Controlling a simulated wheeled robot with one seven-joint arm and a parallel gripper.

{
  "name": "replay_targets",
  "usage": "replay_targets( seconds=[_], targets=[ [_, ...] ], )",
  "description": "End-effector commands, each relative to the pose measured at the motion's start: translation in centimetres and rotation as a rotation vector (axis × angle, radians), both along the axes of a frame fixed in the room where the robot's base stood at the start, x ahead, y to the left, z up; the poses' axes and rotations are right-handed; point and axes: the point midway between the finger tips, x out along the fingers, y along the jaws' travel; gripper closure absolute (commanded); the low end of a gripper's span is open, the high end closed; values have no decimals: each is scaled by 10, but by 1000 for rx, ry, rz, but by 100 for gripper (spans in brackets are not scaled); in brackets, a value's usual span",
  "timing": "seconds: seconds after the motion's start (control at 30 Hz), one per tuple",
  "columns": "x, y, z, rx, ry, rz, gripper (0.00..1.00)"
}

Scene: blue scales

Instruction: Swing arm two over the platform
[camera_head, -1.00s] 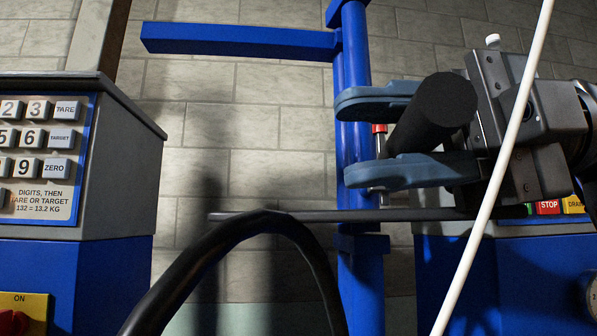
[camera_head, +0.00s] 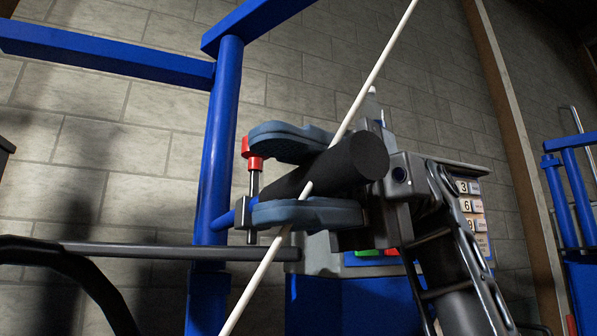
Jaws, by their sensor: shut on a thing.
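My gripper (camera_head: 285,178) has its two blue-grey fingers closed around a thick black cylindrical grip (camera_head: 345,165), one finger above and one below. Behind the grip, a short blue bar (camera_head: 241,207) runs towards an upright blue post (camera_head: 217,160). A red-topped metal pin (camera_head: 253,160) stands beside the fingers on that bar. Two blue beams sit high by the post: one reaches left (camera_head: 105,57), the other up and right (camera_head: 262,14). I cannot tell which is arm two. No platform can be made out.
A grey console with a keypad (camera_head: 474,215) on a blue cabinet stands behind my arm at right. A thin white line (camera_head: 375,70) crosses the view. A dark horizontal bar (camera_head: 150,251) and black hose (camera_head: 95,275) are at lower left. Another blue frame (camera_head: 575,190) is far right.

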Motion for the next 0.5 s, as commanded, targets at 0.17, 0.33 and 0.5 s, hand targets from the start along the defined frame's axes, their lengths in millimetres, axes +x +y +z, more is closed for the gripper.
replay_targets(
  seconds=[0.17, 0.33, 0.5],
  targets=[
    [4, -4, -1, 3, 4, -8, 67],
    [3, -4, -1, 2, 3, -7, 50],
    [2, -3, 0, 2, 3, -6, 47]
  ],
)
